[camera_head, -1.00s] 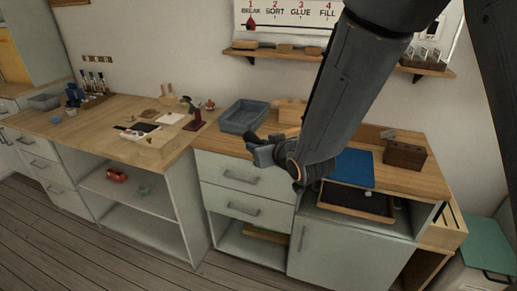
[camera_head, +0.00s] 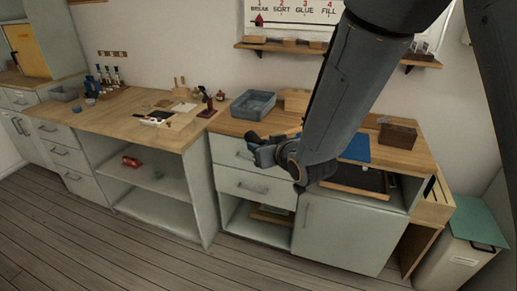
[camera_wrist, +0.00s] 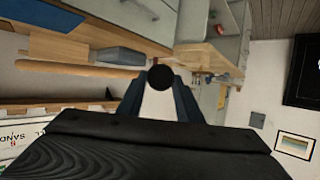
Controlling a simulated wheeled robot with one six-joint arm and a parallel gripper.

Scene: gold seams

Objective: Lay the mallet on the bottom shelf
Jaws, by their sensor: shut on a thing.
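My gripper (camera_head: 262,152) is in front of the drawers in the head view, below the end of my dark arm. In the wrist view my gripper (camera_wrist: 160,92) has its fingers closed around a dark, round-ended thing, which seems to be the mallet (camera_wrist: 160,77). The mallet cannot be made out in the head view. The open bay under the left worktop has a middle shelf (camera_head: 172,186) and a bottom shelf (camera_head: 155,214). The bottom shelf looks bare. My gripper is right of this bay and higher.
A red object (camera_head: 130,162) lies on the middle shelf. A grey tray (camera_head: 252,105) and a blue mat (camera_head: 355,149) are on the worktops. A lower cubby (camera_head: 245,222) holds a flat item. A bin (camera_head: 465,250) stands at right. The floor (camera_head: 130,262) in front is clear.

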